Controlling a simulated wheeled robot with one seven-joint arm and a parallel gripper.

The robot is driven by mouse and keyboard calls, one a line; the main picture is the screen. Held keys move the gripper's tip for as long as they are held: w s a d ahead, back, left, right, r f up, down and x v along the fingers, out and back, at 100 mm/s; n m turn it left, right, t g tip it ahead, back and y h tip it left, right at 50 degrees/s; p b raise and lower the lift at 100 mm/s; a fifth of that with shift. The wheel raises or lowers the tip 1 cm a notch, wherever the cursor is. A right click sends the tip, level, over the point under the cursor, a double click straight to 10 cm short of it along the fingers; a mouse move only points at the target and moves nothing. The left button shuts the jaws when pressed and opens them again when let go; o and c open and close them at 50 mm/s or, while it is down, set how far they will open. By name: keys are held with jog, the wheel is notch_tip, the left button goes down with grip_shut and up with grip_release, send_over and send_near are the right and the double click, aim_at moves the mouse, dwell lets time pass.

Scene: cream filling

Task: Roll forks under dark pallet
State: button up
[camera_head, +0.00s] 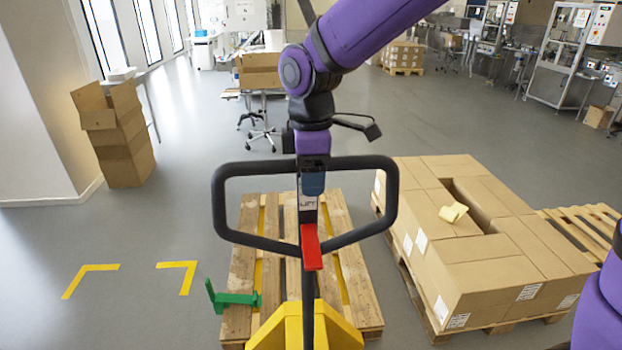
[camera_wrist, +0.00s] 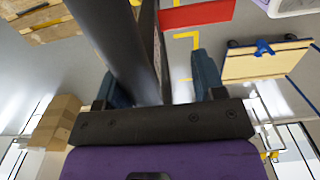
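A pallet jack with a black loop handle (camera_head: 220,200), a red lever (camera_head: 311,246) and a yellow body (camera_head: 280,330) stands in front of me. Yellow fork strips show between the slats of the light wooden pallet (camera_head: 240,262) ahead of it. My gripper (camera_head: 312,182) is at the top middle of the handle loop. In the wrist view, my gripper's blue fingers (camera_wrist: 163,80) stand on either side of a black handle bar (camera_wrist: 140,45). A gap shows beside the right finger, and firm contact cannot be judged. No clearly dark pallet stands out.
A box-laden pallet (camera_head: 418,300) stands close at the right, with another pallet (camera_head: 585,225) beyond. A green bracket-like part (camera_head: 232,299) is at the left pallet edge. Yellow floor corners (camera_head: 178,266) mark open floor at left. Stacked cartons (camera_head: 120,140) stand by the wall.

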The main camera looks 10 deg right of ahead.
notch_tip(320, 180, up, 9)
jog(key=s+d+m+t, duration=0.2)
jog(key=s+d+m, duration=0.6)
jog(key=d, duration=0.3)
jog(key=s+d+r+m+t, duration=0.1)
jog(key=s+d+m+t, duration=0.2)
jog(key=s+d+m, duration=0.6)
jog(key=s+d, duration=0.1)
jog(key=d, duration=0.2)
jog(key=shift+s+d+r+m, duration=0.15)
jog(key=shift+s+d+m, duration=0.1)
jog(key=shift+s+m, duration=0.05)
jog(key=shift+w, duration=0.15)
